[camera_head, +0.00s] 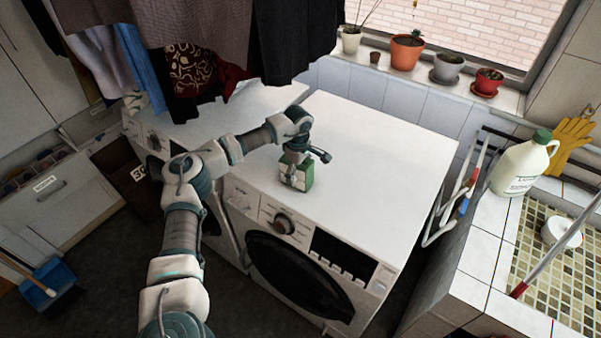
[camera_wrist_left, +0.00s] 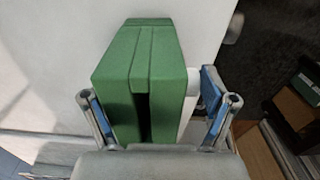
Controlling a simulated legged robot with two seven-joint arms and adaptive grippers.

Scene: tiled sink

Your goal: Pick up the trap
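The trap is a green box (camera_head: 308,179) standing on top of the front washing machine, near its front edge. In the left wrist view the trap (camera_wrist_left: 143,75) fills the middle, with a dark groove in its near face and a white part on its right side. My left gripper (camera_head: 296,176) is down at the trap. In the wrist view its two blue-padded fingers (camera_wrist_left: 158,108) stand spread apart, one on each side of the trap. I cannot tell whether the pads press on it. My right gripper is not in view.
The washing machine top (camera_head: 375,145) is clear around the trap. Clothes (camera_head: 215,45) hang over the machine behind. Potted plants (camera_head: 407,52) line the windowsill. A white jug (camera_head: 522,165) and yellow gloves (camera_head: 568,143) are by the tiled sink (camera_head: 545,255) at right.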

